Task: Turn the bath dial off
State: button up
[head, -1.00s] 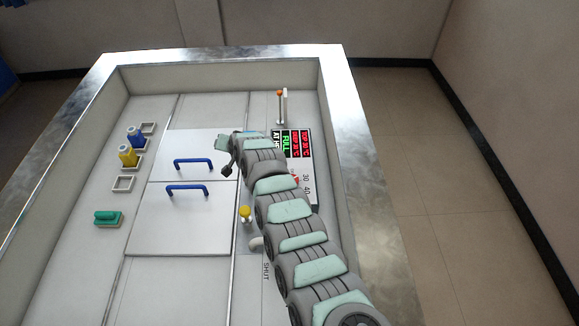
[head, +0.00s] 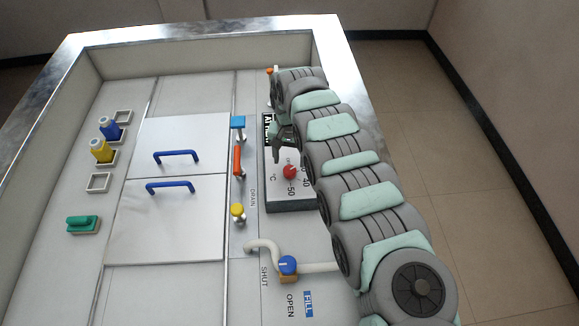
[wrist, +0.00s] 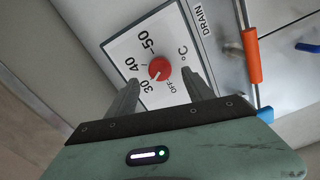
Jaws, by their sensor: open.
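The bath dial is a red round knob (head: 290,171) on a panel marked °C, with 30, 40 and 50 around it. It also shows in the wrist view as a red dial (wrist: 159,68), with an OFF mark at its lower right. A pale pointer line on it faces lower left, near the 30. My gripper (head: 277,157) is above the panel, just beyond the dial in the head view. In the wrist view my gripper (wrist: 160,88) is open, with a finger on each side of the dial's image. I cannot tell whether either finger touches it.
An orange drain handle (head: 238,160), a blue knob (head: 238,122) and a yellow knob (head: 237,210) stand left of the panel. A blue fill valve (head: 288,264) with a pale pipe is nearer. Blue door handles (head: 176,157) and bottles (head: 101,151) lie further left.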

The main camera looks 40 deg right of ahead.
aim_at(290, 170)
notch_tip(290, 170, down, 4)
jog(key=shift+f, duration=0.1)
jog(key=shift+d+f, duration=0.1)
jog(key=shift+f, duration=0.3)
grip_shut()
dwell(0.5)
